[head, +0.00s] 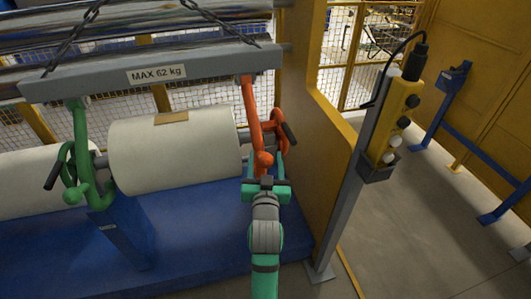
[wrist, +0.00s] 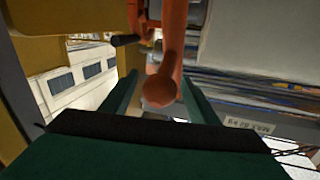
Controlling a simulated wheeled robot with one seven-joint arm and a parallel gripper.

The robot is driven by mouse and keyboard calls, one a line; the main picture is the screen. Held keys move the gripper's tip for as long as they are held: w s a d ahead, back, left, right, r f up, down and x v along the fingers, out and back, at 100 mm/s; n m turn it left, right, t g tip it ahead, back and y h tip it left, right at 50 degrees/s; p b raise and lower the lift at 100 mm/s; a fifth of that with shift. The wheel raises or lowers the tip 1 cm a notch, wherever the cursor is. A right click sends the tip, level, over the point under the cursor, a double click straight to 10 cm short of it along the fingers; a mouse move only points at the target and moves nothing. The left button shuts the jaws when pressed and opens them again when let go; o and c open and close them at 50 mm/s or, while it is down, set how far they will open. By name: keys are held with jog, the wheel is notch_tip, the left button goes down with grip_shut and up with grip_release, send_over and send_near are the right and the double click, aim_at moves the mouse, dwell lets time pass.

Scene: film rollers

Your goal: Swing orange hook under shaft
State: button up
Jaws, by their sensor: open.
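The orange hook (head: 252,105) hangs from the right end of the grey lifting beam (head: 100,84). It has a ball-shaped end and a black handle (head: 289,133). The grey shaft (head: 243,137) sticks out of the right end of the white film roll (head: 172,150) and meets the hook's outline; I cannot tell whether the hook is under it. My gripper (head: 265,170) is open at the hook's lower end. In the wrist view the hook's orange ball (wrist: 160,90) lies between the spread green fingers (wrist: 161,97); contact cannot be told.
A green hook (head: 82,150) hangs at the roll's left end near a blue support (head: 122,232). A yellow panel (head: 320,130) stands close on the right, with a yellow push-button box (head: 394,120) on a grey post. Open floor (head: 420,220) lies beyond.

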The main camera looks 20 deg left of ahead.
jog(key=shift+x, duration=1.6)
